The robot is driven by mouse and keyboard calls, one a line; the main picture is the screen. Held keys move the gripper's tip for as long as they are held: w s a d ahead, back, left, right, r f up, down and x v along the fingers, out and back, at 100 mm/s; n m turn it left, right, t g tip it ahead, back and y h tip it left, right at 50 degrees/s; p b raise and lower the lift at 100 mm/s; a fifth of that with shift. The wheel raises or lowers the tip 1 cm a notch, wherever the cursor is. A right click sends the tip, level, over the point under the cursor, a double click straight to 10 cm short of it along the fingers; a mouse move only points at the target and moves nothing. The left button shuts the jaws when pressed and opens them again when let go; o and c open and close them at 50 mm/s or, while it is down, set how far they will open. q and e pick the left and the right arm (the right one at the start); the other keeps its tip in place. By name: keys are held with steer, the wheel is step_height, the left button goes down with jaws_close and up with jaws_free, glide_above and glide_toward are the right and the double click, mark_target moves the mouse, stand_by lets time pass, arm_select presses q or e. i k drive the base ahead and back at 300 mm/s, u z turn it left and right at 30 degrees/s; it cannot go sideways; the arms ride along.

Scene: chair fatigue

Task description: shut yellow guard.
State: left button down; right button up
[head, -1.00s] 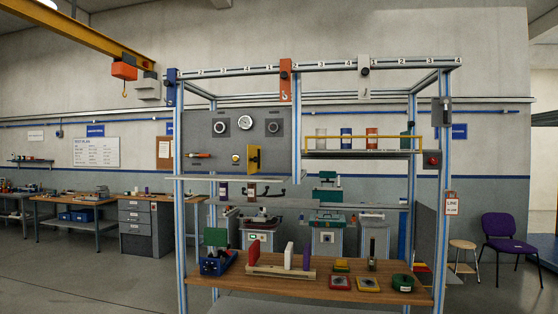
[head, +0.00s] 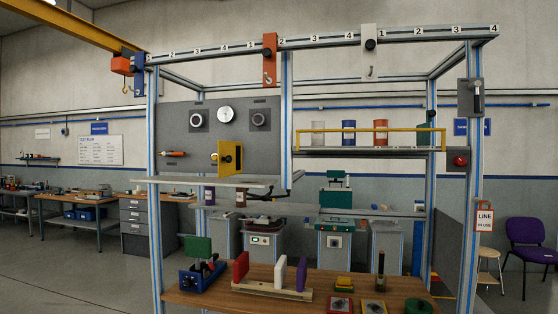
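The yellow guard (head: 231,158) is on the grey panel (head: 180,140) at the upper left of the workstation frame. It is a small yellow plate with a dark part on its face, and it appears to stand out from the panel at an angle. Neither of my grippers is in view, so nothing of mine touches the guard.
A narrow grey shelf (head: 205,181) juts out below the panel. The wooden bench (head: 215,298) holds coloured blocks, a blue fixture (head: 203,276) and small trays. Frame posts (head: 154,200) stand at the sides. Open floor (head: 70,270) lies left.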

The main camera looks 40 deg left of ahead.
mark_target(229, 153)
steer(key=u, duration=0.2)
steer(key=i, duration=1.05)
steer(key=u, duration=0.55)
